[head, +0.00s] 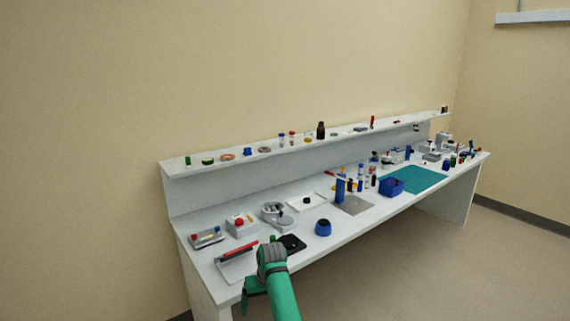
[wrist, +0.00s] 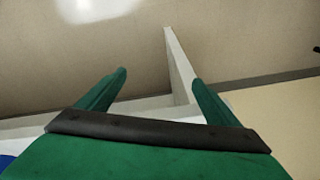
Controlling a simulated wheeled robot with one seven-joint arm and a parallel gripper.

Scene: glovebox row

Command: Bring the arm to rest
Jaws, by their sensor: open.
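My green arm reaches up from the bottom of the head view to the near left part of the white bench (head: 350,230). My gripper (head: 250,290) is partly hidden by my own arm there, near the bench's front edge. In the wrist view, my gripper (wrist: 160,80) shows two green fingers standing wide apart with nothing between them.
A blue bin (head: 391,187) and a teal mat (head: 425,180) are farther right. A shelf (head: 220,163) runs along the back. Open floor (head: 400,280) lies in front.

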